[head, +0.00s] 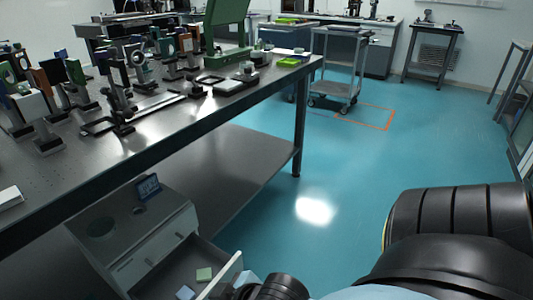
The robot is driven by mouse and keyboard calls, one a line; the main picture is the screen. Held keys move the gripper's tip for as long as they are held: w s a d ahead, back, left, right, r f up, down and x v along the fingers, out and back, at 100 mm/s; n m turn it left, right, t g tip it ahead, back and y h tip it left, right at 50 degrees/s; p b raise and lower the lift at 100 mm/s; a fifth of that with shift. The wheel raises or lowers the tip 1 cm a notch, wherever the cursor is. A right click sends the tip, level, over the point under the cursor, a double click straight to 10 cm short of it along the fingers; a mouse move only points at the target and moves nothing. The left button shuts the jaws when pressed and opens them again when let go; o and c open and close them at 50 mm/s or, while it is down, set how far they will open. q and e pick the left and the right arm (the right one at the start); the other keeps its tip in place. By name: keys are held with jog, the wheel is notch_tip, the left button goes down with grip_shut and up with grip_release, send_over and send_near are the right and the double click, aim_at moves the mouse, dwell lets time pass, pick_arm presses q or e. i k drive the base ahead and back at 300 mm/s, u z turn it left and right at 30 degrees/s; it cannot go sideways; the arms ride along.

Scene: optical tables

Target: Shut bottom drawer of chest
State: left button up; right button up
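The chest (135,235) is a pale grey cabinet standing low beside the dark table, near the bottom left. A low drawer (222,276) is pulled out toward the right, its front panel standing away from the chest. A green block and a pale blue block lie inside it. The lower end of the chest and drawer is cut off by the picture edge. My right arm comes in from the right, and a black part of it ends close to the drawer's front. No fingertips can be made out there, and I cannot tell whether it touches. My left gripper is not in view.
The optical table (150,150) carries several optical mounts and overhangs beside the chest. Its black leg (299,130) stands beyond the drawer. A small dark-screened device (148,188) sits on the chest. The blue floor (330,170) is open to the right; a grey cart (338,70) stands farther back.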

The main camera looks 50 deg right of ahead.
aim_at(179, 269)
jog(key=u, duration=0.55)
jog(key=k, duration=0.25)
jog(key=z, duration=1.55)
jog(key=i, duration=0.3)
jog(key=u, duration=2.1)
jog(key=k, duration=0.7)
jog(key=z, duration=1)
jog(key=i, duration=0.45)
